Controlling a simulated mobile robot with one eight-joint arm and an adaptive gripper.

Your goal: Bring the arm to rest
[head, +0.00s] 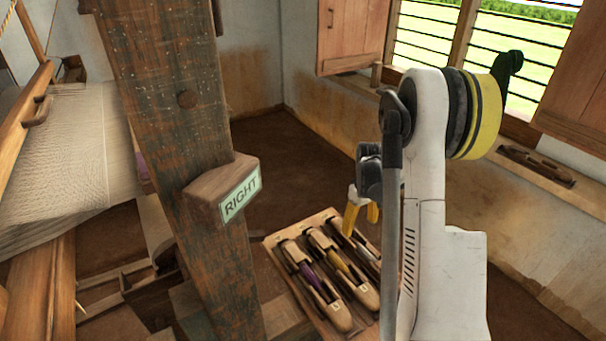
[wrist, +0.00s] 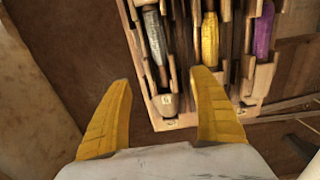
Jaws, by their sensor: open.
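My gripper (head: 360,218) hangs from my raised arm on the right side of the head view, above the far end of a wooden shuttle tray. Its yellow fingers are spread apart with nothing between them in the wrist view (wrist: 163,78). The wooden tray (head: 328,213) holds wooden shuttles with purple (head: 310,275), yellow (head: 341,264) and grey (head: 362,251) yarn. The same grey (wrist: 155,38), yellow (wrist: 210,40) and purple (wrist: 263,32) yarns show beyond my fingers in the wrist view. My arm hides part of the tray's right side in the head view.
A thick wooden loom post (head: 170,90) with a block marked RIGHT (head: 241,197) stands left of my arm. Pale woven cloth (head: 75,150) lies on the loom at left. A shuttle-like wooden piece (head: 537,165) rests on the sill at right. Brown floor (head: 320,165) lies open behind the tray.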

